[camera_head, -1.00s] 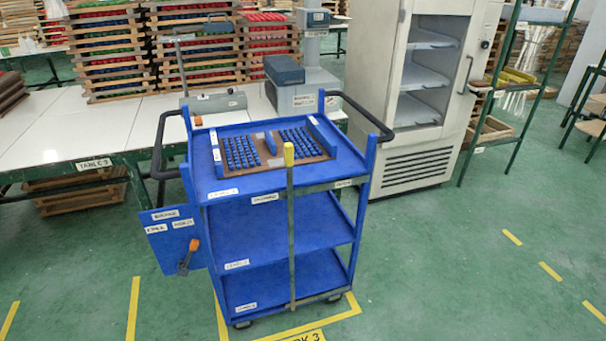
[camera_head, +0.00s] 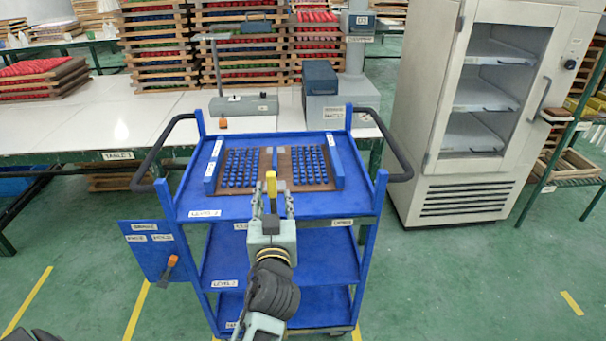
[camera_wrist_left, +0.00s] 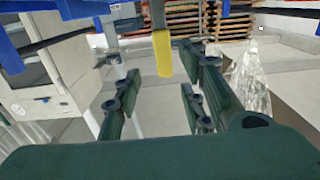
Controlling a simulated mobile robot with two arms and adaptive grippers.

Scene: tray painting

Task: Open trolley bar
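The blue trolley (camera_head: 300,206) stands in front of me with its three shelves. Its upright bar has a yellow tip (camera_head: 271,186) at the front edge of the top shelf; the rest of the bar is mostly hidden behind my arm. My left gripper (camera_head: 272,204) is open, with one finger to each side of the bar just below the yellow tip. In the left wrist view the yellow tip (camera_wrist_left: 163,54) shows between and beyond the spread fingers (camera_wrist_left: 158,100); contact cannot be told.
A brown tray (camera_head: 294,181) with blue pieces lies on the trolley's top shelf. Black handles (camera_head: 400,155) stick out at both sides. A white table (camera_head: 120,115) with stacked trays stands behind. A glass-door cabinet (camera_head: 440,130) stands to the right. Green floor is free around the trolley.

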